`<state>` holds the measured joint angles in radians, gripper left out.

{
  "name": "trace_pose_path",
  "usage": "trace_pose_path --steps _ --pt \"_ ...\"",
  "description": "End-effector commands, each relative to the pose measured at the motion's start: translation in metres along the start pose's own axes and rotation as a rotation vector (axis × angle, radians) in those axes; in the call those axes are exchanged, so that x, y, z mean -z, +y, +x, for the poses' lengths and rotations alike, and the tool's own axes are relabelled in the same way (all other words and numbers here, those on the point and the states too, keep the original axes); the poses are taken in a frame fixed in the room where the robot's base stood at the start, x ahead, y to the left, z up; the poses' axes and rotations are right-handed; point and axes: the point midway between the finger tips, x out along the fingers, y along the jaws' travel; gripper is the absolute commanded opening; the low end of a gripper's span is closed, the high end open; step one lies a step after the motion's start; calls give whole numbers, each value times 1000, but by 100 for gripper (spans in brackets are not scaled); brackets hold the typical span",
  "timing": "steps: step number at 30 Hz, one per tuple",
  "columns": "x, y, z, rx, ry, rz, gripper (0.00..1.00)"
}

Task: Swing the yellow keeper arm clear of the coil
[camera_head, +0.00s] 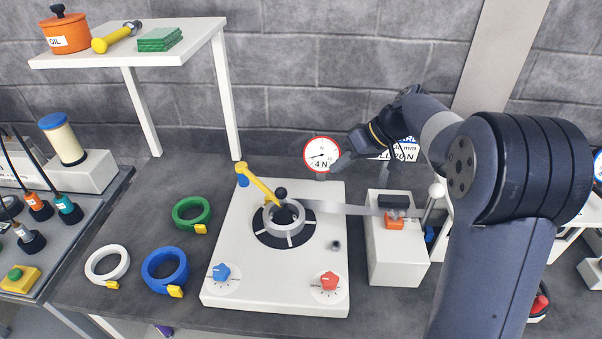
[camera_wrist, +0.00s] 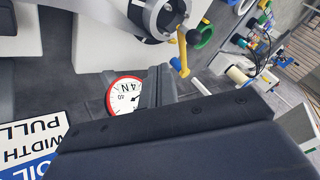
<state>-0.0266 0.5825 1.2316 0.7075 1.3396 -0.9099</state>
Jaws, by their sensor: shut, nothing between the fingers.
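The yellow keeper arm (camera_head: 260,186) runs from a blue pivot (camera_head: 242,176) at the back left of the white base plate (camera_head: 225,270) to a black ball knob (camera_head: 281,192). Its knob end lies over the back rim of the grey coil (camera_head: 286,228) on its dark round seat. The keeper arm (camera_wrist: 182,58) and knob (camera_wrist: 193,36) also show at the top of the wrist view, beside the coil (camera_wrist: 165,22). My gripper (camera_head: 345,162) is shut and empty, beyond the plate's back right corner by the gauge, apart from the keeper arm. Its fingers (camera_wrist: 156,88) show in the wrist view.
A round gauge (camera_head: 321,155) stands behind the plate. A grey strip (camera_head: 345,208) runs from the coil to a white box (camera_head: 397,255) at right. Green (camera_head: 191,212), white (camera_head: 106,264) and blue (camera_head: 165,270) rings lie left. A white shelf (camera_head: 130,55) stands back left.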

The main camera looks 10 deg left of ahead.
Motion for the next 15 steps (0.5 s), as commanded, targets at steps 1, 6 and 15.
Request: trace_pose_path --steps 1,6,15 --pt "2 2 3 7 4 -10 0" --pt "4 1 15 15 5 -17 0" --pt "4 0 74 15 2 -14 0"
